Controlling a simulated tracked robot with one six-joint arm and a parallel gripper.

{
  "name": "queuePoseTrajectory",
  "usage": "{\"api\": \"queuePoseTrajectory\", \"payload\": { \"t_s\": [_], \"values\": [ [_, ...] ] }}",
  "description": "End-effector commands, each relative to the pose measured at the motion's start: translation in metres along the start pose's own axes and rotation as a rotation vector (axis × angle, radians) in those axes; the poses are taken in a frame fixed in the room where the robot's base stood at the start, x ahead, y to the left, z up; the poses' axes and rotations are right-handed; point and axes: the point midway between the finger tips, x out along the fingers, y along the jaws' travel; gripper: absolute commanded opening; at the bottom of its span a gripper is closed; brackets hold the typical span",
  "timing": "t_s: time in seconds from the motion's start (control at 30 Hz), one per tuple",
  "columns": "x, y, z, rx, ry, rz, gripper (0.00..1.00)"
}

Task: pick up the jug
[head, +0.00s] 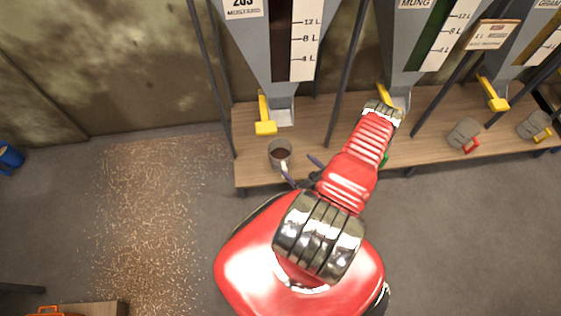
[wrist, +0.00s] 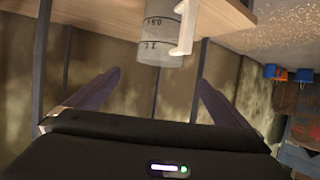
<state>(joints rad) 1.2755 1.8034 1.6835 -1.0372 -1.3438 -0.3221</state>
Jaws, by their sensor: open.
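The jug (head: 279,148) is a small grey vessel with a pale handle. It stands at the left end of the wooden shelf, below the leftmost hopper's yellow lever, and dark brown content shows inside. In the wrist view, which is upside down, the jug (wrist: 158,38) shows volume marks and its white handle on the right. My gripper (head: 303,170) is open and empty, just right of and in front of the jug. In the wrist view the two dark fingers of my gripper (wrist: 158,77) spread wide, with the jug beyond their tips, apart from them.
The wooden shelf (head: 320,118) runs along several grey hoppers (head: 280,45) with yellow levers. Dark posts flank the jug's bay. Two more grey vessels (head: 464,132) (head: 533,124) stand further right. Spilled grain (head: 155,215) covers the floor at left. A blue bucket (head: 9,157) is at the far left.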

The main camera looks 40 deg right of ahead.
Motion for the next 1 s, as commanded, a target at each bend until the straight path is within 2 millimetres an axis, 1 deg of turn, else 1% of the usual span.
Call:
{"api": "queuePoseTrajectory", "payload": {
  "t_s": [0.23, 0.37, 0.67, 1.0],
  "values": [
    [0.001, 0.0, 0.0, 0.001, -0.002, 0.0, 1.0],
    [0.006, 0.0, 0.001, 0.0, -0.003, 0.0, 1.0],
    [0.035, -0.001, 0.001, -0.001, -0.003, -0.002, 1.0],
    [0.074, -0.001, 0.001, -0.001, -0.003, -0.003, 1.0]
  ]
}}
